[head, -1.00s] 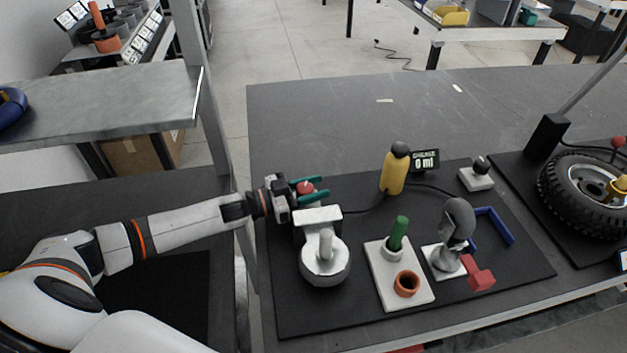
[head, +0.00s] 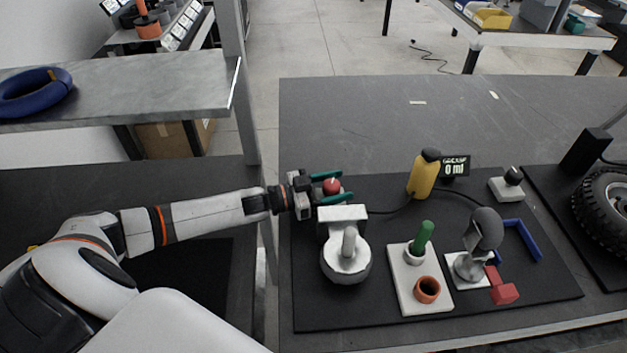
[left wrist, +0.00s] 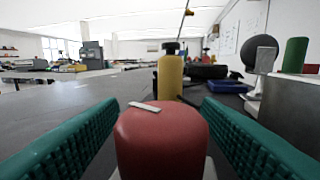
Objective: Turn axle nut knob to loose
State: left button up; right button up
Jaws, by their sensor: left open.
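The red knob (head: 332,186) with a pale line on its top shows at the back of the white and grey wheel fixture (head: 346,258); I take it for the axle nut knob. In the left wrist view the red knob (left wrist: 162,140) fills the lower middle, its pale line slanting on top. My left gripper (head: 333,186) has its green fingers open, one on each side of the knob. The gripper also shows in the left wrist view (left wrist: 160,140), with gaps between the knob and both fingers. My right gripper is out of view.
A yellow bottle (head: 423,175) stands behind, beside a display reading 0 ml (head: 456,166). A white block with a green peg (head: 422,238) and orange ring (head: 427,290), a grey ball stand (head: 484,230) and a red block (head: 503,292) are on the right. A tyre (head: 604,203) lies far right.

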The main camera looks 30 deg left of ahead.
pick_arm(q)
jog(key=v, duration=1)
jog(key=shift+s+a, duration=0.2)
jog(key=shift+s, duration=0.1)
